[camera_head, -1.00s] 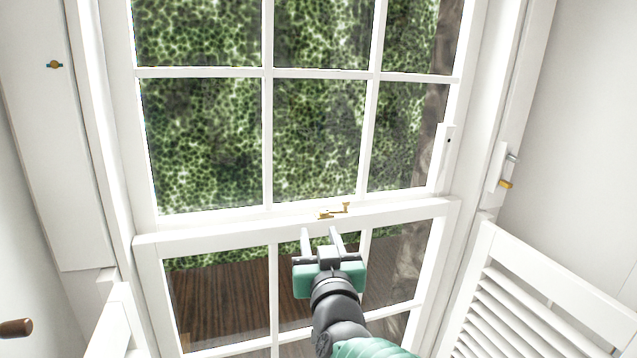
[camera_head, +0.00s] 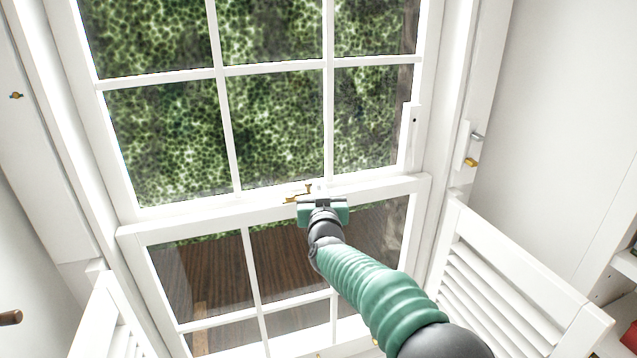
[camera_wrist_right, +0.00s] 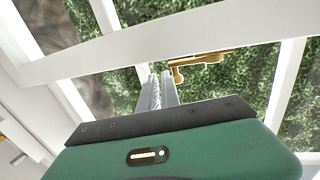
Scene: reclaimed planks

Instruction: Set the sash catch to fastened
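The brass sash catch (camera_head: 298,194) sits on the white meeting rail (camera_head: 200,219) between the upper and lower sashes. In the right wrist view the catch (camera_wrist_right: 200,62) shows as a brass bar with a small knob at its left end. My right gripper (camera_head: 319,188) is at the rail, close by the right end of the catch. In the right wrist view its two fingers (camera_wrist_right: 161,88) are drawn together with nothing seen between them. Their tips are just left of the knob; I cannot tell whether they touch it. My left gripper is not in view.
A louvred white shutter (camera_head: 520,285) stands at the right and part of another (camera_head: 103,318) at the lower left. A small brass-tipped latch (camera_head: 471,161) is on the right frame. Shelves (camera_head: 625,265) show at the right edge. Glass panes lie above and below the rail.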

